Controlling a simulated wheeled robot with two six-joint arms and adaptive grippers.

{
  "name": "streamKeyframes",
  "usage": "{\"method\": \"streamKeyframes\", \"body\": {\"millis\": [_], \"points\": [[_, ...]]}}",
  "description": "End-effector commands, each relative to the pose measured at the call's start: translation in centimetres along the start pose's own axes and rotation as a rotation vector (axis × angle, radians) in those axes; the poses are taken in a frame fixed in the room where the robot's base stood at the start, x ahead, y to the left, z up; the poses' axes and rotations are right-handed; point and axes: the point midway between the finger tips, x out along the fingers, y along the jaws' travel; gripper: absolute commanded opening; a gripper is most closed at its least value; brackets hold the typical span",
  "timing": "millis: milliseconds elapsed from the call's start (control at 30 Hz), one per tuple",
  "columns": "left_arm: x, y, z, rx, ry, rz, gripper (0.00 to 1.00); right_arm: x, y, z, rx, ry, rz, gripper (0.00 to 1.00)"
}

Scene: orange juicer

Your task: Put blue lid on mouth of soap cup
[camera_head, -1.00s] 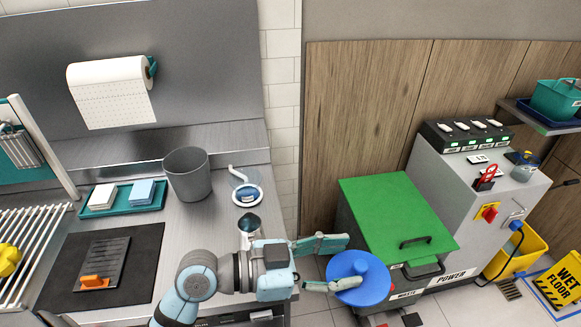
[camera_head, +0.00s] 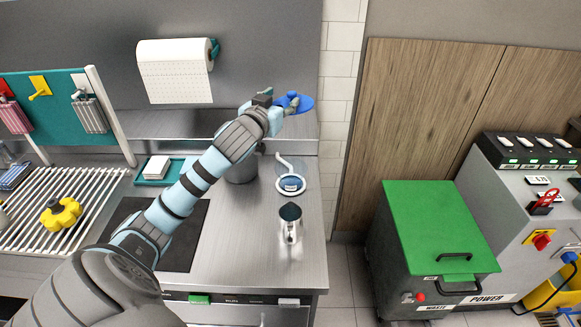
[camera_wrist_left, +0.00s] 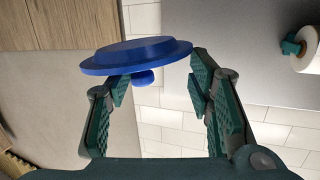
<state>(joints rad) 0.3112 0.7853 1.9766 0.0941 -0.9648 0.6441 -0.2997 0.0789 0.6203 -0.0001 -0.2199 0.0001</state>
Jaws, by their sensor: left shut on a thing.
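The blue lid (camera_head: 303,104) is held up by my left gripper (camera_head: 287,106), high over the back right of the steel counter. In the left wrist view the lid (camera_wrist_left: 135,53) is a flat disc with a round knob, tilted a little, with its knob side towards my left gripper (camera_wrist_left: 157,87). The fingers are around the knob side; their exact contact is hard to see. A shiny metal cup (camera_head: 291,231), which looks like the soap cup, stands upright near the counter's front right, its dark bluish mouth facing up and uncovered. My right gripper is out of view.
A white ring-shaped item with a blue centre (camera_head: 291,185) stands behind the cup. A grey bin (camera_head: 240,170) is partly hidden by my left arm. A paper towel roll (camera_head: 175,72) hangs on the back wall.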

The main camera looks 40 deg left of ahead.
Motion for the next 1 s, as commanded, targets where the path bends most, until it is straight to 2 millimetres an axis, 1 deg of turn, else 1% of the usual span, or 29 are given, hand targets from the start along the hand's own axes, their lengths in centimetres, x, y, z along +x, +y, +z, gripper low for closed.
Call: {"method": "streamKeyframes", "body": {"millis": [33,67,100,200,267,367,467,500,567,600,700,800,867,967,1000], "points": [[0.2,-0.2,0.4,0.007,0.005,-0.007,0.24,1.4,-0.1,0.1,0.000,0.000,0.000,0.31],[0.2,-0.3,0.6,0.015,0.007,-0.007,0.24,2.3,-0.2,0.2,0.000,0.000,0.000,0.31],[0.2,-0.3,0.8,0.029,0.010,-0.006,0.24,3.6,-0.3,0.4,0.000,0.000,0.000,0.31],[0.1,-0.3,1.0,0.068,0.016,0.000,0.24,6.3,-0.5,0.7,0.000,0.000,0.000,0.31],[-0.1,-0.3,1.1,0.088,0.016,0.003,0.24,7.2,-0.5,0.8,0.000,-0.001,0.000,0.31],[0.0,-0.2,2.3,0.104,0.011,0.007,0.24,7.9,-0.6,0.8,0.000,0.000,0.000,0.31],[0.4,-0.1,5.6,0.105,0.006,0.008,0.24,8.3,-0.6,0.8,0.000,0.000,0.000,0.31],[0.6,0.0,7.2,0.105,0.006,0.009,0.24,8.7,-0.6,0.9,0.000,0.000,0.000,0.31],[1.0,0.1,9.6,0.104,0.006,0.008,0.24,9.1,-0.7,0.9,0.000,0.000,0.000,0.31],[1.2,0.2,11.1,0.103,0.007,0.008,0.24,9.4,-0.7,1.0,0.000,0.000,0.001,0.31],[1.7,0.3,13.9,0.102,0.010,0.009,0.24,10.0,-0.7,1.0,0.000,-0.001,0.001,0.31],[1.9,0.3,15.4,0.103,0.012,0.009,0.23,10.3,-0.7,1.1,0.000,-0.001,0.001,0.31],[2.0,0.4,16.0,0.102,0.013,0.009,0.23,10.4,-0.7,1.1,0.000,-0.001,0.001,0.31],[2.2,0.5,17.8,0.102,0.011,0.009,0.23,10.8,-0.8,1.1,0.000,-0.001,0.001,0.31],[2.4,0.5,18.7,0.102,0.011,0.009,0.23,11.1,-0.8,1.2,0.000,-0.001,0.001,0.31]]}}
